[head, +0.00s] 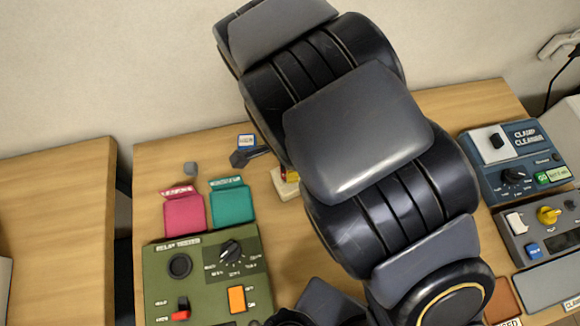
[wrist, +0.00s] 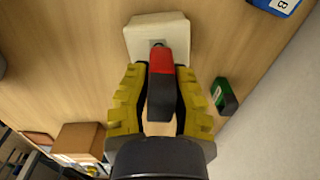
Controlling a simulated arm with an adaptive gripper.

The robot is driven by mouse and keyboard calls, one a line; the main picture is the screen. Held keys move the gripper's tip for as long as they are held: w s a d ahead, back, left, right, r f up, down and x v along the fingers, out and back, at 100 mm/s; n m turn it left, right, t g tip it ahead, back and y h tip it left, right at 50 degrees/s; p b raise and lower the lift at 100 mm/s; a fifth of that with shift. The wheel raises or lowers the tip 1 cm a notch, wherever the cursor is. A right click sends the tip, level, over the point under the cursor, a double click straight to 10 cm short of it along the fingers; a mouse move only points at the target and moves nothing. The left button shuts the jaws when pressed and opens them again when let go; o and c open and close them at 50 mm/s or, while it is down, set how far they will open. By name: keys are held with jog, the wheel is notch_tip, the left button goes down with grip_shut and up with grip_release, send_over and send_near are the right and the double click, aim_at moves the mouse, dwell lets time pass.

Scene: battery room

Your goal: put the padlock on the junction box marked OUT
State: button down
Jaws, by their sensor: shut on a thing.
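My gripper (wrist: 160,82) has yellow-padded fingers, shut on a narrow red-and-black thing (wrist: 161,75) in the wrist view. I cannot tell whether this is the padlock. Its red end lies over the edge of a cream block (wrist: 145,30) on the wooden table; I cannot tell whether they touch. In the head view, my arm covers most of the gripper, and part of the cream block (head: 289,187) shows beside it. I see no readable OUT mark or clear junction box.
A blue panel (head: 490,170) stands right. A brown box (wrist: 80,140) shows in the wrist view.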

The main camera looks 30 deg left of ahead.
jog(key=shift+f, duration=0.5)
jog(key=shift+f, duration=0.15)
jog(key=c, duration=1.1)
grip_release()
jog(key=shift+r, duration=3.9)
